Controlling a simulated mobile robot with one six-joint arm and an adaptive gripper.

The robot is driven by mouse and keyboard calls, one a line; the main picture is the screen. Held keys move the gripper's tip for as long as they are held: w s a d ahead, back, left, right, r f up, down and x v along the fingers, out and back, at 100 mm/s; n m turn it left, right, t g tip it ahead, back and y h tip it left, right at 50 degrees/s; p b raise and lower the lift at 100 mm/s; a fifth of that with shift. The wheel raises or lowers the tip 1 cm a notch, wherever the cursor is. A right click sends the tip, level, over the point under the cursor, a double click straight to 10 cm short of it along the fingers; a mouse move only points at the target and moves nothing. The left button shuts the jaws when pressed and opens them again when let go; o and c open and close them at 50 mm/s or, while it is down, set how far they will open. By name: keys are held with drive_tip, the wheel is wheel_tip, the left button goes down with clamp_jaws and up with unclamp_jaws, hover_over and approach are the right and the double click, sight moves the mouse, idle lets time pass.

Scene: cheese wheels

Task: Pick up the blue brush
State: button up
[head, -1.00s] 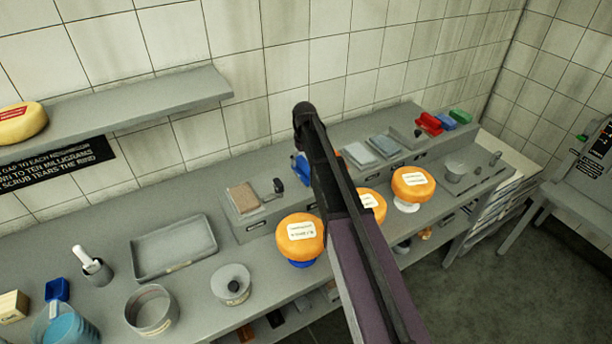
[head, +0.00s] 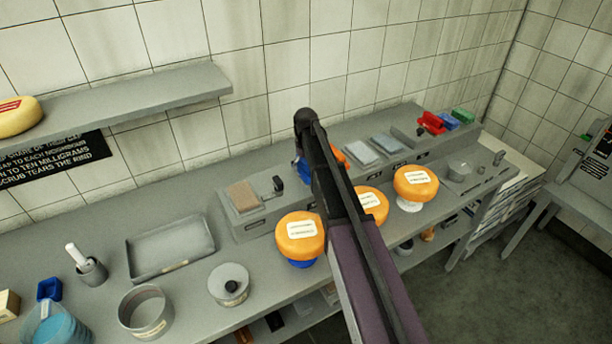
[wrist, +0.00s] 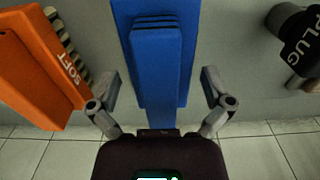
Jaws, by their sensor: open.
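The blue brush (wrist: 158,70) fills the middle of the wrist view, with a long flat back and a ridged raised part running towards me. My gripper (wrist: 160,92) is open, with one finger on each side of the brush's near part. I cannot tell whether the fingers touch it or how far above it they are. In the head view a bit of blue (head: 302,170), likely the brush, shows beside my arm; my arm hides the rest and my gripper there.
An orange brush marked SOFT (wrist: 40,75) lies close on the left in the wrist view. A dark plug (wrist: 300,45) is at the right. Orange cheese wheels (head: 299,236) stand along the bench (head: 190,285) beside my arm. A grey tray (head: 170,250) lies further left.

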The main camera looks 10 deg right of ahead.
drive_tip(key=shift+f+b, duration=0.55)
drive_tip(key=shift+f, duration=0.25)
drive_tip(key=c, duration=1.1)
